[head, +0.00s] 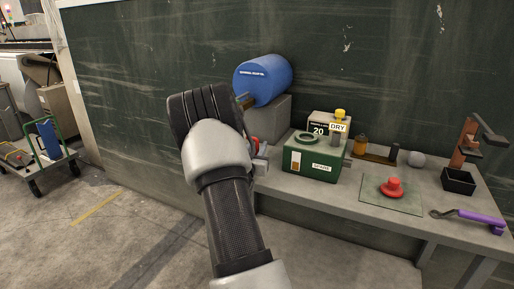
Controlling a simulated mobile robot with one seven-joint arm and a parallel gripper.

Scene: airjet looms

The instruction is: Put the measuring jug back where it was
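I cannot make out the measuring jug in the head view. My arm's black and grey links fill the middle and hide part of the bench's left end and what stands there. The fingers of my gripper cannot be made out. Small red and grey parts show just right of my arm, beside the green box, and I cannot tell what they belong to. A blue drum (264,80) lies on its side on a grey block (283,125), with its tap end partly behind my arm.
The bench (318,194) holds a green box (313,160), a yellow-topped item (340,115) by a DRY label, an amber bottle (360,145), a red knob (392,187) on a plate, a black tray (458,181) and a purple-handled tool (480,217). A cart (48,165) stands left; floor between is clear.

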